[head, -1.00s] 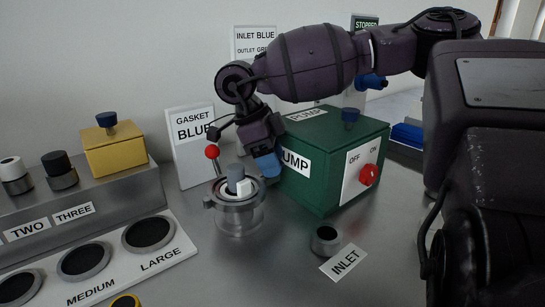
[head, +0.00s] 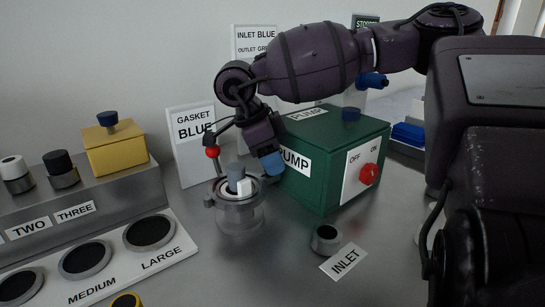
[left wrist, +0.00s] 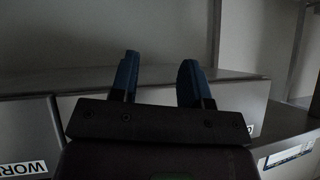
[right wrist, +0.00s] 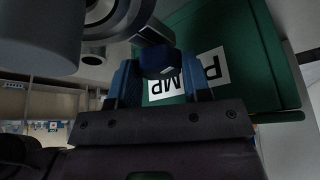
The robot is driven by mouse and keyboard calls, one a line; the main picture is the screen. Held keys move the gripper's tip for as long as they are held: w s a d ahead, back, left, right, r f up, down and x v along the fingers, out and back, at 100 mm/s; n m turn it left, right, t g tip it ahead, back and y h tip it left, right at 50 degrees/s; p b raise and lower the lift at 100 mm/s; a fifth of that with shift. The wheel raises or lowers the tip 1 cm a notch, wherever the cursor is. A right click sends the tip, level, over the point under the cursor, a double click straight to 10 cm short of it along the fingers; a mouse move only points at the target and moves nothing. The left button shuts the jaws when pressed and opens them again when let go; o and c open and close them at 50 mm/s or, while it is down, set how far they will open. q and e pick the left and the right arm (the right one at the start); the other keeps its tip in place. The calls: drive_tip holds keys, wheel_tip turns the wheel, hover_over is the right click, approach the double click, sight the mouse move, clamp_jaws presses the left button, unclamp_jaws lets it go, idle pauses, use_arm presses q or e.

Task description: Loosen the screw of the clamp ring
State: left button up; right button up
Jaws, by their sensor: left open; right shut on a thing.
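The clamp ring (head: 215,199) is a metal band around the top of a clear round vessel (head: 240,217), with a grey and white piece standing in its middle. It also shows at the top of the right wrist view (right wrist: 118,20). My right gripper (head: 270,163) is at the ring's right side and hides its screw in the head view. In the right wrist view the gripper (right wrist: 158,82) is shut on the screw's dark blue knob (right wrist: 160,60). My left gripper (left wrist: 158,82) is open and empty in its wrist view and does not show in the head view.
The green pump box (head: 325,150), with a red switch knob (head: 369,174), stands close right of my right gripper. A red ball (head: 212,152) on a rod is above the ring's left side. A small metal inlet fitting (head: 325,239) stands in front. The gasket sign (head: 195,150) is behind.

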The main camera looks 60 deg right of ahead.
drive_tip(key=n+t+h, duration=0.1)
drive_tip(key=n, duration=0.3)
drive_tip(key=shift+s+r+n+p, duration=0.1)
drive_tip(key=shift+n+p, duration=0.2)
drive_tip(key=shift+p, duration=0.05)
drive_tip(key=n+t+p, duration=0.1)
drive_tip(key=n, duration=0.2)
drive_tip(key=shift+r+n+t, duration=0.1)
drive_tip(key=shift+n+t, duration=0.2)
drive_tip(key=shift+t, duration=0.1)
drive_tip(key=n+t+p, duration=0.1)
drive_tip(key=n, duration=0.1)
drive_tip(key=shift+s+n, duration=0.1)
drive_tip(key=shift+n, duration=0.3)
drive_tip(key=shift+n+t+p, duration=0.4)
drive_tip(key=shift+n+t, duration=0.1)
drive_tip(key=shift+n, duration=0.6)
use_arm(q)
drive_tip(key=shift+s+a+r+n+g+p, duration=0.15)
drive_tip(key=shift+s+a+n+p, duration=0.1)
drive_tip(key=shift+s+n, duration=0.15)
drive_tip(key=shift+s+a+r+n+g+p, duration=0.15)
drive_tip(key=shift+s+a+n, duration=0.15)
drive_tip(key=shift+s, duration=0.15)
use_arm(e)
drive_tip(key=shift+n+t, duration=0.3)
drive_tip(key=shift+n, duration=0.7)
drive_tip(key=shift+f, duration=0.2)
drive_tip(key=o, duration=0.6)
drive_tip(key=shift+o, duration=0.2)
